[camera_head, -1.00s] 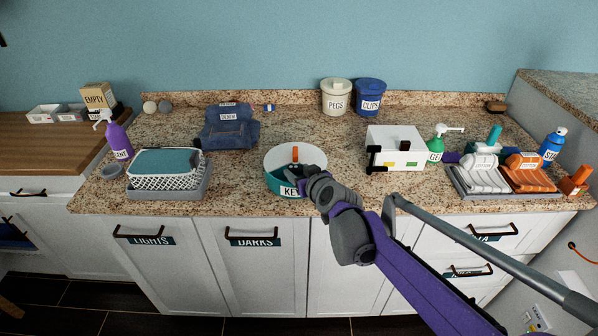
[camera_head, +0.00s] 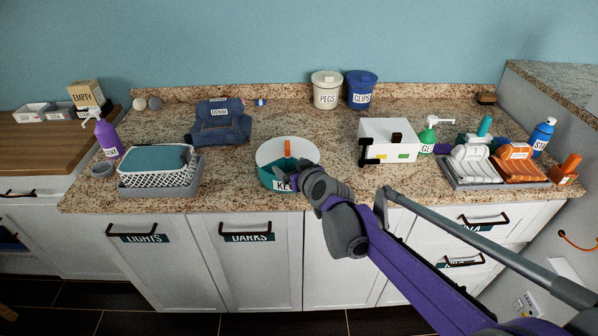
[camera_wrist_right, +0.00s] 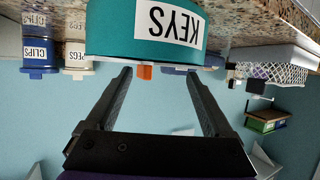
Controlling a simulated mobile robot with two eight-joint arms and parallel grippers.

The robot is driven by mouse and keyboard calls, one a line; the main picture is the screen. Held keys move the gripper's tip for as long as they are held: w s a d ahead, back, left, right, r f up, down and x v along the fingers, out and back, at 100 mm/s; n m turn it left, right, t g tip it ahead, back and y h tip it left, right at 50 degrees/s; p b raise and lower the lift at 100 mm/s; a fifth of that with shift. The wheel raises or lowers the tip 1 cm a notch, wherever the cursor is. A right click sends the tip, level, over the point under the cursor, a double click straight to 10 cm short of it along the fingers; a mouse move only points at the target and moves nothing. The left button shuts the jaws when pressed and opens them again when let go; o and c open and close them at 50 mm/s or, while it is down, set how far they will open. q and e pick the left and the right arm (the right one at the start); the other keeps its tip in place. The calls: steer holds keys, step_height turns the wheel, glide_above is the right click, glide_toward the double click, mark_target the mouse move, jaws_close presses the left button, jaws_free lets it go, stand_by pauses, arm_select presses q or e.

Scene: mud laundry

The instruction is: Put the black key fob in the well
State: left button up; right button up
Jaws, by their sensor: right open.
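A round teal and white bowl labelled KEYS (camera_head: 284,185) stands near the counter's front edge, with an orange piece (camera_head: 287,143) sticking up at its far side. It also shows upside down in the wrist view (camera_wrist_right: 120,35). I cannot make out a black key fob for certain, nor which part is the well; the bowl's inside is partly hidden. My right gripper (camera_head: 290,190) is at the bowl's front right. In the wrist view the right gripper (camera_wrist_right: 158,72) is open, with nothing held between its fingers and the bowl's rim just beyond the tips. My left gripper is not in view.
A white box (camera_head: 388,140) with dark parts stands right of the bowl. A basket (camera_head: 150,180) on a grey tray and a denim pile (camera_head: 221,128) are to the left. PEGS (camera_head: 326,90) and CLIPS (camera_head: 361,90) tubs stand behind. Counter around the bowl is mostly clear.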

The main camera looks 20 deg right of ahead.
steer(key=r+p+v, duration=0.1)
steer(key=v, duration=1.1)
steer(key=s+a+f+g, duration=0.1)
steer(key=s+f+g, duration=0.3)
steer(key=s+f, duration=0.4)
steer(key=s+f+m+g+h, duration=0.1)
steer(key=s+f+g, duration=0.3)
steer(key=s+f, duration=0.5)
steer(key=s, duration=0.7)
steer(key=shift+s+a+f, duration=0.2)
steer(key=shift+a, duration=0.2)
